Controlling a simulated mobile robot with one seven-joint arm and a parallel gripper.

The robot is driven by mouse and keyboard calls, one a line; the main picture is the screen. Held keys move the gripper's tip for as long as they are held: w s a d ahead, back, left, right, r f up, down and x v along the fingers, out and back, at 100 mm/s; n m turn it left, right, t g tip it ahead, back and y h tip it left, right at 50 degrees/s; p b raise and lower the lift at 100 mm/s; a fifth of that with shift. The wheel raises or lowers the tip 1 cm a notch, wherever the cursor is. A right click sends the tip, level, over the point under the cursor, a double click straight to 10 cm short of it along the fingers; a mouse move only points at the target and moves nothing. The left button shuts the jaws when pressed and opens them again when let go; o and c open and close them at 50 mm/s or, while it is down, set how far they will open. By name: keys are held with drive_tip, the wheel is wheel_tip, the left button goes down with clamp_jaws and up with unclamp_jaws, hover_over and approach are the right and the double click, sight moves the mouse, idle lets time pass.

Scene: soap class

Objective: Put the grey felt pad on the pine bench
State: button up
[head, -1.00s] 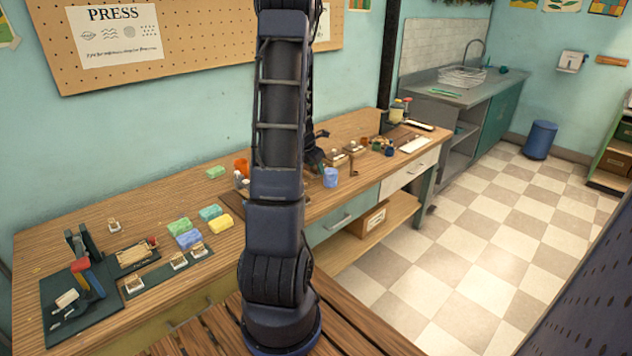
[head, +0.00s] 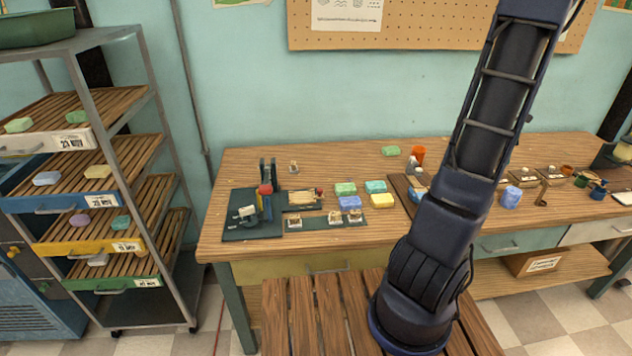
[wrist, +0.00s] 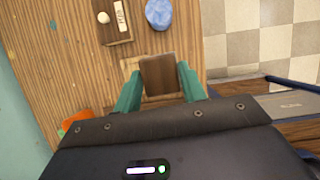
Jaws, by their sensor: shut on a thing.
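In the wrist view the two teal fingers of my gripper (wrist: 158,88) are shut on a dark brown, square, flat-faced piece (wrist: 160,74). A paler wooden piece shows around and under its edges. Whether the held piece touches the surface below is not clear. The wood-grained top of the long bench (head: 290,170) lies under my gripper and also shows in the wrist view (wrist: 70,60). In the head view my arm hides my gripper. I cannot make out a grey felt pad for certain.
A dark mat with tools (head: 250,232) lies on the bench's left end. Soap bars (head: 382,201) sit near its middle. A blue lump (wrist: 158,14) and a small wooden tray (wrist: 115,30) lie beyond my fingers. A drying rack (head: 150,90) stands left. A slatted surface (head: 310,310) is in front.

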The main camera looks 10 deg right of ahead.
drive_tip(key=w+a+n+t, duration=0.2)
drive_tip(key=w+a+n, duration=0.3)
drive_tip(key=w+a, duration=2)
drive_tip(key=w+a+n+t+y, duration=0.1)
drive_tip(key=w+a+n, duration=0.1)
drive_tip(key=a, duration=1.4)
drive_tip(key=w+a+n, duration=0.2)
drive_tip(key=a, duration=1.5)
wheel_tip(320, 180, down, 20)
drive_tip(key=shift+w+d+r, duration=0.1)
drive_tip(key=shift+d, duration=0.05)
drive_tip(key=o, duration=1)
